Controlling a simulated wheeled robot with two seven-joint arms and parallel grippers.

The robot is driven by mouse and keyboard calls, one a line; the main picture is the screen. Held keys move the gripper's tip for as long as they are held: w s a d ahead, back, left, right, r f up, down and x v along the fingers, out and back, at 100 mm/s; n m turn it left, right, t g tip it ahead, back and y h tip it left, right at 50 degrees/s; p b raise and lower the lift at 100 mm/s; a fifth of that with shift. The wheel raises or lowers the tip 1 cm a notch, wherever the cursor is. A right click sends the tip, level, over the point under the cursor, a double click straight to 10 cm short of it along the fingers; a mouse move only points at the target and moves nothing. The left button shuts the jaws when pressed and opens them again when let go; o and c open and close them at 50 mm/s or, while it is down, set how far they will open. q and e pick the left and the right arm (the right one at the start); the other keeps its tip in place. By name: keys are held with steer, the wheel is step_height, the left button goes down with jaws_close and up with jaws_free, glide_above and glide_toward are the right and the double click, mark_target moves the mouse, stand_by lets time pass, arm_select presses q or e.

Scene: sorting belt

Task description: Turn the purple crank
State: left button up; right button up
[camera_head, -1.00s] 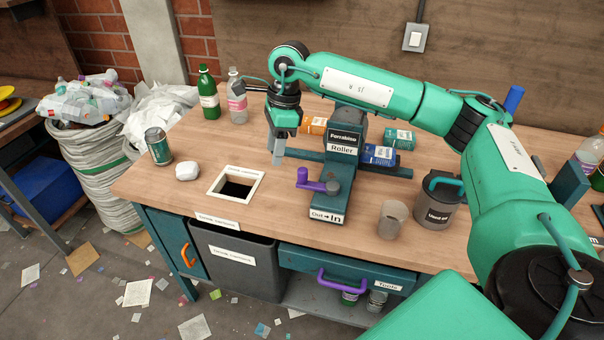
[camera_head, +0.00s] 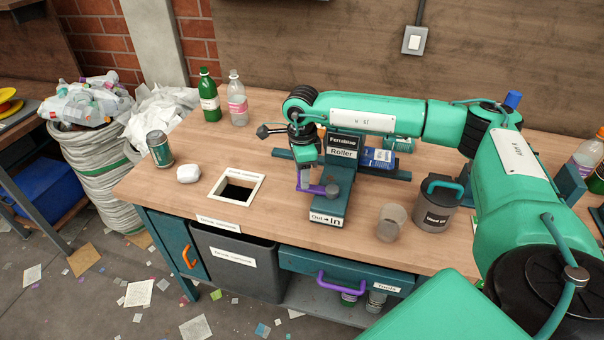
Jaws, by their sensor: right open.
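The purple crank (camera_head: 317,190) sits on the front of the dark teal roller machine (camera_head: 337,200). Its upright purple handle is partly hidden behind my gripper, and its arm runs right to a grey hub. My right gripper (camera_head: 304,180) points down at the handle from above, with its fingers at the handle. It is open, and I cannot tell whether the fingers touch the handle. My left gripper is not in view.
A square hole with a white frame (camera_head: 251,179) lies left of the machine. A can (camera_head: 159,149), a white crumpled lump (camera_head: 189,175) and two bottles stand farther left. A clear cup (camera_head: 391,222) and a grey mug-like container (camera_head: 436,205) stand to the right.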

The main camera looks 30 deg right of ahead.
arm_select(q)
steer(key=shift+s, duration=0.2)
arm_select(e)
steer(key=shift+f, duration=0.8)
jaws_close()
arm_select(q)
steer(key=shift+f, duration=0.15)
arm_select(e)
steer(key=shift+s+a, duration=0.15)
steer(key=shift+s+a+n+b, duration=0.25)
steer(key=shift+n+b, duration=0.25)
steer(key=shift+n, duration=0.2)
arm_select(q)
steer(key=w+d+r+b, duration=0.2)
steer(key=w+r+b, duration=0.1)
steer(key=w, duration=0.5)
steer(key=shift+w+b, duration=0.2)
steer(key=shift+b, duration=0.25)
arm_select(e)
steer(key=shift+s+a+n, duration=0.3)
steer(key=shift+s+n, duration=0.35)
steer(key=shift+n, duration=0.4)
steer(key=shift+s+a+n, duration=0.3)
steer(key=shift+s+n, duration=0.3)
steer(key=shift+n, duration=0.4)
steer(key=shift+s+a+n, duration=0.3)
steer(key=shift+s+n, duration=0.35)
steer(key=shift+n, duration=0.4)
